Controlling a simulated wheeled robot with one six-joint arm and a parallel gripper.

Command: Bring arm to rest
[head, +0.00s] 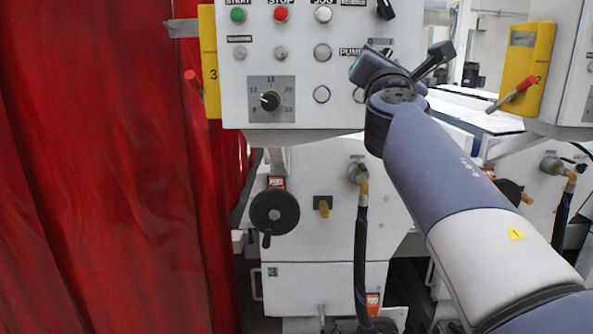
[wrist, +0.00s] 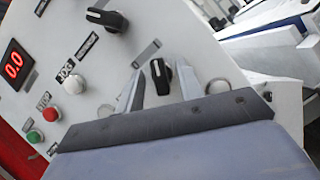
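My arm (head: 415,150) reaches from the lower right up to the white control panel (head: 245,75). My gripper (head: 408,66) is at the panel's lower right edge, over the PUMP label area. In the wrist view its two grey fingers (wrist: 160,85) are spread apart. A black rotary knob (wrist: 160,72) shows between them. I cannot tell whether the fingers touch it; nothing is clearly gripped. In the head view the gripper hides that part of the panel.
Another black knob (wrist: 107,20), a red display (wrist: 15,65) reading 0.0 and several push buttons are on the panel. A red curtain (head: 95,170) fills the left. A yellow holder (head: 522,65) hangs at the right. A handwheel (head: 274,212) and a hose (head: 361,255) are below.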

